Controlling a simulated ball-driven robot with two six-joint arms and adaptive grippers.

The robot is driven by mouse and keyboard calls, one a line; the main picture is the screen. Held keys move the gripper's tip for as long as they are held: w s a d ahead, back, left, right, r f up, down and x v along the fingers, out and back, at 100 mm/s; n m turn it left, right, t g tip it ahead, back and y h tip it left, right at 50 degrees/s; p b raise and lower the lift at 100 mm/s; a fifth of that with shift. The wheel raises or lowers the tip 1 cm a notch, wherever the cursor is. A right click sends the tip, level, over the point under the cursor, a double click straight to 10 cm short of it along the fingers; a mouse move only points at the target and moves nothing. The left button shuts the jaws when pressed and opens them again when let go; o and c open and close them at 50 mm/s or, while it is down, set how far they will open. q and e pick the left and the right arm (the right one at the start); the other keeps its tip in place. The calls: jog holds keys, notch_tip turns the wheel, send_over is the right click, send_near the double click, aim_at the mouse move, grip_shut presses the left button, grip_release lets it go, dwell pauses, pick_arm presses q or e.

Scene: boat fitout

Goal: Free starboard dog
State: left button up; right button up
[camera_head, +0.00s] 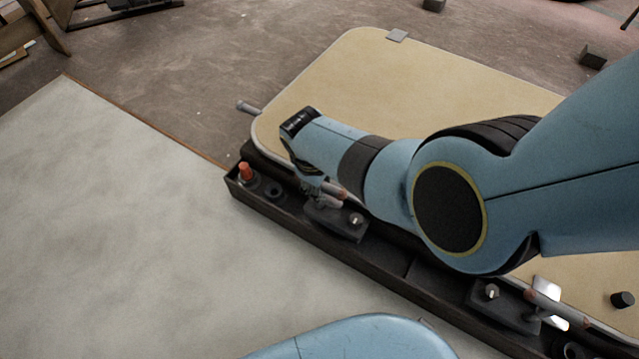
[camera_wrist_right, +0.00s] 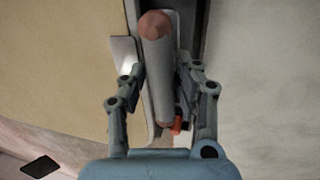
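A tan hatch panel (camera_head: 350,85) with rounded corners lies beside a dark rail (camera_head: 290,212) that carries two dogs. The left dog has a dark block (camera_head: 338,219) and a grey handle (camera_wrist_right: 158,75) with a copper-coloured tip. My right gripper (camera_wrist_right: 161,72) is at this handle, one finger on each side. The gaps are very small, and I cannot tell whether the fingers press on it. In the head view my right wrist partly hides the handle. The right dog (camera_head: 552,303) has a similar handle and stands free. My left gripper is not in view.
An orange knob (camera_head: 245,170) and a dark round fitting (camera_head: 273,190) sit at the rail's left end. A black knob (camera_head: 622,299) is on the panel at the right. A pale flat surface (camera_head: 120,210) left of the rail is clear.

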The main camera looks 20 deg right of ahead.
jog(key=o, duration=0.3)
jog(key=shift+s, duration=0.1)
jog(key=shift+a, duration=0.1)
